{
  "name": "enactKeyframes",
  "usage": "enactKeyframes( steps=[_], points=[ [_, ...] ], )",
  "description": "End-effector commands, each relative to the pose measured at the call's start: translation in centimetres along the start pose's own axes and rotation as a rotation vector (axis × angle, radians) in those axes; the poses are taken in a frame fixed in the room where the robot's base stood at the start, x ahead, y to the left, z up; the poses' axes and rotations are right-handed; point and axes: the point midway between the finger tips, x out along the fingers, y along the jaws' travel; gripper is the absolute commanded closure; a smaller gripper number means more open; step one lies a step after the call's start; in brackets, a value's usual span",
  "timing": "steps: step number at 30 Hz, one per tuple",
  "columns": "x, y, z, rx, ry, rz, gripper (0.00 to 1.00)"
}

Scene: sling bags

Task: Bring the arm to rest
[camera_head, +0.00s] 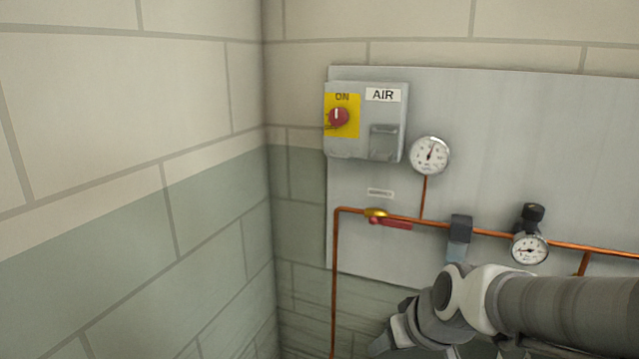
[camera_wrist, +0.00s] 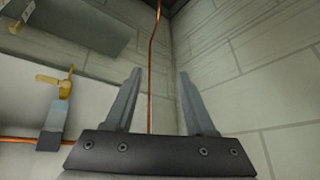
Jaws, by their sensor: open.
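My arm reaches in from the lower right of the head view, bent at a pale joint in front of the lower part of the wall panel. My gripper (camera_wrist: 157,100) shows in the wrist view with its two grey fingers spread apart and nothing between them. Behind the fingers are a thin copper pipe and the block wall. The fingertips cannot be made out in the head view.
A grey panel (camera_head: 480,130) carries an AIR switch box (camera_head: 365,140) with a red knob (camera_head: 338,117), two gauges (camera_head: 430,155) (camera_head: 530,249), a copper pipe (camera_head: 490,233) and a red-handled valve (camera_head: 390,222). A block wall (camera_head: 120,200) stands at left. Space before it looks clear.

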Motion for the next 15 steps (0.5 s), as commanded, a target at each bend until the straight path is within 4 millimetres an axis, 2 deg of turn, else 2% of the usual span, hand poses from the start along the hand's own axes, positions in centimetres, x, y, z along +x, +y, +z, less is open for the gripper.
enactKeyframes(
  steps=[1,9,15],
  points=[
    [-1.4,-0.1,0.3,0.016,0.006,-0.004,0.45],
    [-7.7,-0.8,3.2,0.081,-0.013,0.031,0.45],
    [-11.0,-0.8,5.7,0.123,-0.032,0.111,0.45]
  ],
)
